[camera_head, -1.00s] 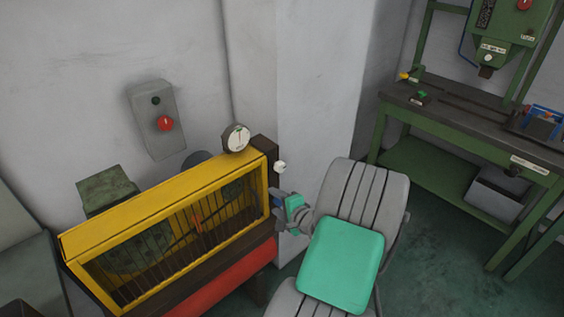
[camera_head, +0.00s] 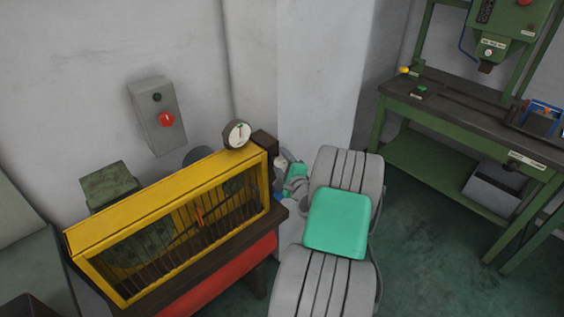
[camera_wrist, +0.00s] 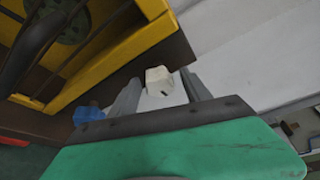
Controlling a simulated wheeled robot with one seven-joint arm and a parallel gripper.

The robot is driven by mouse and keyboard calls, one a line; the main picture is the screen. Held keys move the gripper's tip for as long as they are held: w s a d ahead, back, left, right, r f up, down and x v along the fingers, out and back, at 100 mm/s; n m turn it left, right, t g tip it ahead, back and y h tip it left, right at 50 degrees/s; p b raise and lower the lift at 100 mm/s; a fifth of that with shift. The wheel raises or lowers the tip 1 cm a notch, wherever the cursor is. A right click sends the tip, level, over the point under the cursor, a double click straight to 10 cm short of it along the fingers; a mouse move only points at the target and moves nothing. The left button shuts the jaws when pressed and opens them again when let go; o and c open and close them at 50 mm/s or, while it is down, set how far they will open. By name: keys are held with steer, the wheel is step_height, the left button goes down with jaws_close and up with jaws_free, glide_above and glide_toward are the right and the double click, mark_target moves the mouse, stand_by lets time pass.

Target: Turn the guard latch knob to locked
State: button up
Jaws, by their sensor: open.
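The guard latch knob (camera_wrist: 160,84) is a small off-white knob with a dark mark on its face. It sits by the dark right end of the yellow guard (camera_head: 170,205). My gripper (camera_wrist: 160,80) is open, with one finger on each side of the knob in the wrist view. Whether the fingers touch the knob I cannot tell. In the head view my gripper (camera_head: 284,174) is at the right end of the guard, and the knob (camera_head: 281,160) is partly hidden there.
A blue part (camera_wrist: 88,113) lies just left of my gripper in the wrist view. A round gauge (camera_head: 237,134) stands on the guard's top right corner. A grey wall box with a red knob (camera_head: 167,120) is behind. A green workbench (camera_head: 430,165) stands at right.

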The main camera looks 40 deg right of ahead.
jaws_close()
stand_by(0.4)
